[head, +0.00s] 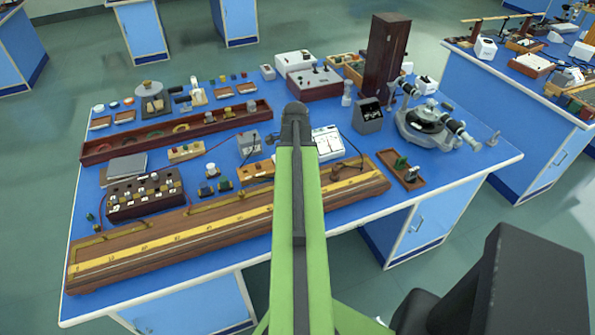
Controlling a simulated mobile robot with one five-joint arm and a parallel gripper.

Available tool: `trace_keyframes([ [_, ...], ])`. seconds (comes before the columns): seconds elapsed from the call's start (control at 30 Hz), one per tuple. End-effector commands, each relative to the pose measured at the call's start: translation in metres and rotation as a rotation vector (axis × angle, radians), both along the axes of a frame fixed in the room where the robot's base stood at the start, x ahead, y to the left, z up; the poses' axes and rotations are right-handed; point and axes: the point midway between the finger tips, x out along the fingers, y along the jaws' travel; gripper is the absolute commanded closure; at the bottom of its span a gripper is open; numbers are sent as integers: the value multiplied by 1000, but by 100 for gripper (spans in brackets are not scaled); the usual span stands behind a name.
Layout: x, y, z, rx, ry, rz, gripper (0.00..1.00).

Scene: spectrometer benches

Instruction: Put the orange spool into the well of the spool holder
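I cannot pick out the orange spool or the spool holder with certainty. Many parts on the blue bench are too small to tell. A long dark-red tray (97,154) at the left holds several round pieces, some green and some yellowish. A small wooden board (413,183) at the right carries a green piece and another small upright piece. My green arm (296,215) reaches up the middle of the head view and ends in a dark joint over the bench. My gripper is not visible, and the arm hides part of the bench behind it.
A long wooden rail with a yellow scale (150,247) lies along the front edge. A tall dark-brown block (387,55) and a grey spectrometer (425,125) stand at the back right. Another bench (535,110) stands right.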

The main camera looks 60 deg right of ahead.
Motion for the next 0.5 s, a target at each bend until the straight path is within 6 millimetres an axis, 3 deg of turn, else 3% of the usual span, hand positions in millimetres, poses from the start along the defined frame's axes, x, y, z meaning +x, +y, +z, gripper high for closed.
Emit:
trace_keyframes([
  [0.33,-1,1,-4,3,2,-1,100],
  [0.37,-1,1,-4,3,2,-1,64],
  [0.5,0,1,-4,3,2,0,46],
])
